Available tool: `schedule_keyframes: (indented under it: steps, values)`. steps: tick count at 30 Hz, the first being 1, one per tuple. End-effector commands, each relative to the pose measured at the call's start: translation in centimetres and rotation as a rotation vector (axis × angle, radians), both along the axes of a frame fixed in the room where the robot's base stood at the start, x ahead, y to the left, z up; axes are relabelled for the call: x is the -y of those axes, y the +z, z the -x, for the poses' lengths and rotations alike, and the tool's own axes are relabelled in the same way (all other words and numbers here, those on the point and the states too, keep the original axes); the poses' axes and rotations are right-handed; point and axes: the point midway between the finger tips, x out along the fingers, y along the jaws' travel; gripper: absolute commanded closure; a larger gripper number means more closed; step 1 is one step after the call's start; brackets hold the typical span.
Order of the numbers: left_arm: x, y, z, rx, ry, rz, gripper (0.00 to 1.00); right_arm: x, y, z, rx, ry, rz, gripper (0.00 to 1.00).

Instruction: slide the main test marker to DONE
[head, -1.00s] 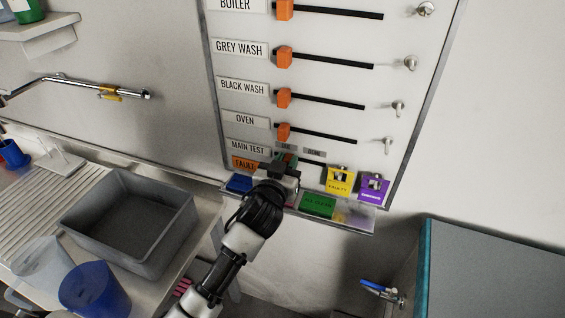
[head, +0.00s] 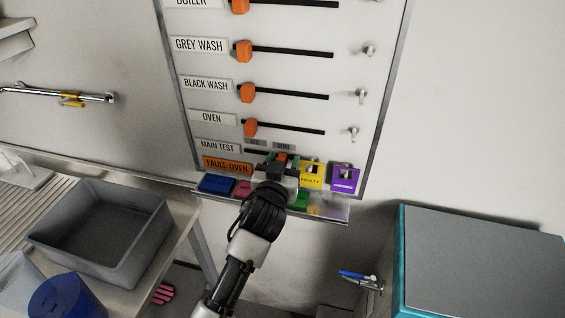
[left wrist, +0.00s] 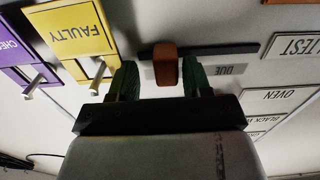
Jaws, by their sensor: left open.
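The main test row shows its label (head: 216,146) low on the white board, with a DUE tag (head: 255,142) and a DONE tag (head: 284,145) above its dark slot (head: 255,151). The orange marker (left wrist: 166,65) stands left of the DUE tag (left wrist: 231,70) in the left wrist view, which shows the board upside down. The marker covers part of a second grey tag, at the DONE end. My left gripper (head: 282,162) is open, with its green-lined fingers (left wrist: 160,80) on either side of the marker. A gap shows on the left finger's side. My right gripper is out of view.
A yellow FAULTY tag (head: 312,176) and a purple tag (head: 345,178) hang just right of my gripper. An orange FAULT: OVEN plate (head: 228,165) is at its left. A clear-edged ledge (head: 330,213) with coloured plates lies below. Other sliders sit above.

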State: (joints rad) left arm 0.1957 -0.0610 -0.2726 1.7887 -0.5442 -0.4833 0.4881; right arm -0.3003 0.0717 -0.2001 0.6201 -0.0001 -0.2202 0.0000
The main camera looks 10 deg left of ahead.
Motion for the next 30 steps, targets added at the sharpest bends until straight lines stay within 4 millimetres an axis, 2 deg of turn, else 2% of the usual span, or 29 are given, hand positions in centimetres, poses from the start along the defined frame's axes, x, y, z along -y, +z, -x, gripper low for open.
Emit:
schedule_keyframes:
  steps: [5, 8, 21, 25, 30]
  values:
    - [-0.1, -0.1, 0.4, 0.000, 0.001, -0.001, 0.51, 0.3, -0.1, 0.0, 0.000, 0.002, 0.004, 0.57]
    - [-0.1, -0.2, 1.5, -0.001, 0.001, 0.000, 0.51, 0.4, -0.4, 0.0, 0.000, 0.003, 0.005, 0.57]
    - [-0.2, -0.3, 9.4, -0.002, -0.001, 0.001, 0.51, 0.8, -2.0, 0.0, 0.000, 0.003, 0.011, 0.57]
    - [-0.2, -0.1, 10.5, 0.000, -0.001, 0.000, 0.51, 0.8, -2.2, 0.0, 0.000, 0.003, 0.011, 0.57]
    - [-0.3, 0.0, 10.8, 0.000, -0.001, -0.001, 0.51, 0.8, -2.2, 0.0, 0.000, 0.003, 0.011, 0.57]
